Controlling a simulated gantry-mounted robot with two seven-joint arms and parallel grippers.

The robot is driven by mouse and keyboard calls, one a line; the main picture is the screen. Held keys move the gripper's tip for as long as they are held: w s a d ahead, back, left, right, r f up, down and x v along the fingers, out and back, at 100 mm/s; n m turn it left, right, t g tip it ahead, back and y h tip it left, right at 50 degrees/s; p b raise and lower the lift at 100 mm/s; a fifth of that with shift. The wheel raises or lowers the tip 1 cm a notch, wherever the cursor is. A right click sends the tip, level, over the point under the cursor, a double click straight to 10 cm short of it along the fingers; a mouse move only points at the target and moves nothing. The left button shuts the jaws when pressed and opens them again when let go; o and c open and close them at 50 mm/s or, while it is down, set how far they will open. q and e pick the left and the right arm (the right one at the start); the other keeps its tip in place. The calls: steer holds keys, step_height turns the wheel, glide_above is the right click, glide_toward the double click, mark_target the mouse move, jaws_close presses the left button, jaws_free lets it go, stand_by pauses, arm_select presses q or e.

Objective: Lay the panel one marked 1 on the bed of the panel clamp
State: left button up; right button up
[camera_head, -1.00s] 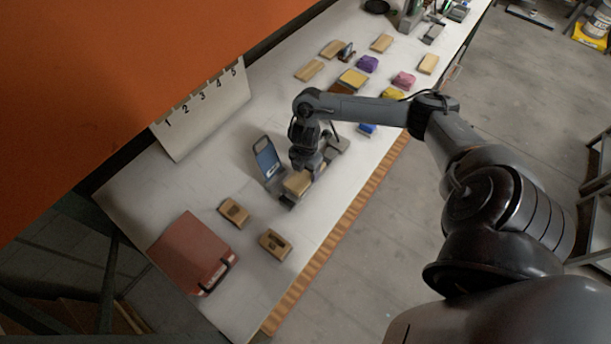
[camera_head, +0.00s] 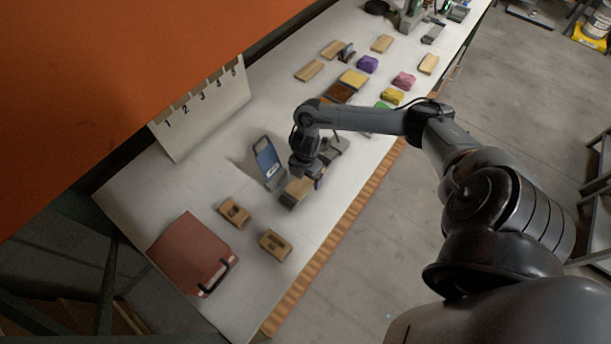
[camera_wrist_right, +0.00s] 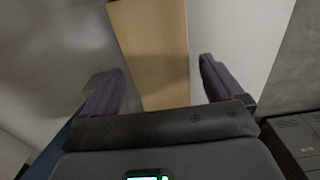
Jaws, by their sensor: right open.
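A light wooden panel (camera_head: 298,189) lies near the bench's front edge, with a dark part at its lower end; no number is legible on it. My right gripper (camera_head: 312,177) is just above and beside its upper end. In the right wrist view the open fingers (camera_wrist_right: 160,80) are apart on either side of the wooden panel (camera_wrist_right: 153,45), with gaps to both sides. A grey fixture (camera_head: 333,147), possibly the panel clamp, is partly hidden behind my right gripper. My left gripper is not in view.
A blue device on a stand (camera_head: 267,158) is close left of my right gripper. Two slotted wooden blocks (camera_head: 233,211) and a red case (camera_head: 192,252) are nearer. Wooden pieces and coloured blocks (camera_head: 367,64) lie farther along. A numbered board (camera_head: 204,108) stands behind.

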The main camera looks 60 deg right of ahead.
mark_target(305, 178)
steer(key=shift+r, duration=0.1)
step_height(305, 178, up, 11)
steer(key=p, duration=0.3)
steer(key=w+a+f+m+t+y, duration=0.1)
steer(key=a+t+y, duration=0.15)
steer(key=a, duration=1.15)
steer(key=w+a+f+t+y, duration=0.15)
steer(key=a+t, duration=0.25)
steer(key=a, duration=1)
steer(key=s+d+r+m+g+h, duration=0.1)
steer(key=s+d+r+m+h, duration=0.1)
steer(key=s+m, duration=0.4)
steer(key=s+d+r+m+g+h, duration=0.1)
steer(key=s+d+r+m+g, duration=0.1)
steer(key=s+m, duration=0.5)
steer(key=shift+s+d+r+h, duration=0.25)
steer(key=shift+d+r+h, duration=0.15)
steer(key=shift+r, duration=0.25)
steer(key=shift+r, duration=0.1)
